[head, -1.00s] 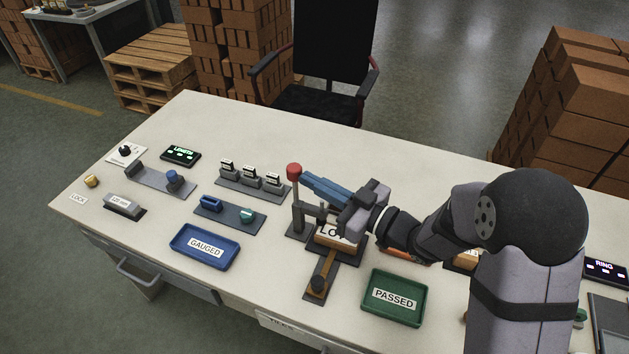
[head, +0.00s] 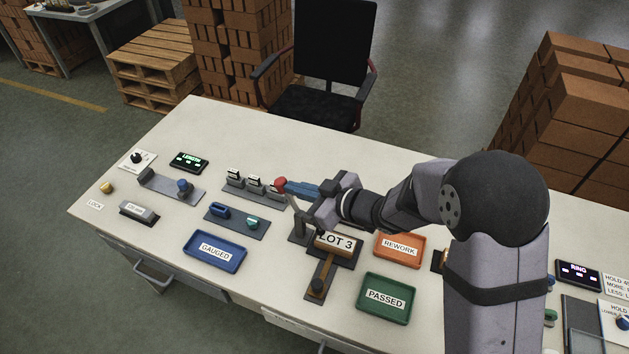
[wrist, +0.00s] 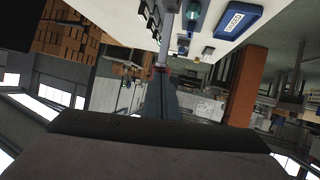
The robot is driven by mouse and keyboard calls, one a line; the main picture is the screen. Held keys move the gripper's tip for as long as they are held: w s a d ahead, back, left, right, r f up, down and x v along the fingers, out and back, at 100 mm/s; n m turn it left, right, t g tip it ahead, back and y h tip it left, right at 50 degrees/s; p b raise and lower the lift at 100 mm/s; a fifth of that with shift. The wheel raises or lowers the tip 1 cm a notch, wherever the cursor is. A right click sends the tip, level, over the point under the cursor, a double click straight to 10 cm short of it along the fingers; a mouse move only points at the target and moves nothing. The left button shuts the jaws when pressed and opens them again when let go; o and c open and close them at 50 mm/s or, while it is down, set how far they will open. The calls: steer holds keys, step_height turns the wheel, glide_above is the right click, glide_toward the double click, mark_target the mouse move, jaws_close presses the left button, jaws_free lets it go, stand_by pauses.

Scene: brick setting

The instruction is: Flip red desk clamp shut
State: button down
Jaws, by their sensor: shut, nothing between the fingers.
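My gripper partly hides the lever.
Blue GAUGED (head: 215,251), green PASSED (head: 386,298) and orange REWORK (head: 399,250) trays lie around the clamp. Small card stands (head: 254,186) are just behind left of it. A chair (head: 325,65) is beyond the far desk edge.

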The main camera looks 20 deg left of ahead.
steer(key=a+h+p, duration=0.1)
steer(key=p, duration=0.1)
steer(key=a+h+p, duration=0.1)
steer(key=a+p, duration=0.1)
steer(key=shift+r+n+h, duration=0.3)
steer(key=shift+r+h, duration=0.05)
steer(key=shift+h, duration=0.05)
steer(key=shift+a+f+p, duration=0.6)
steer(key=shift+a+f, duration=0.2)
steer(key=shift+a, duration=0.2)
steer(key=shift+a+f, duration=0.5)
steer(key=shift+a, duration=0.35)
steer(key=shift+s, duration=0.1)
steer(key=shift+r, duration=0.1)
steer(key=p, duration=0.3)
glide_toward(279, 185)
steer(key=a+r, duration=0.2)
steer(key=r, duration=0.1)
steer(key=a+r, duration=0.1)
steer(key=shift+s+r, duration=0.15)
steer(key=shift+s, duration=0.2)
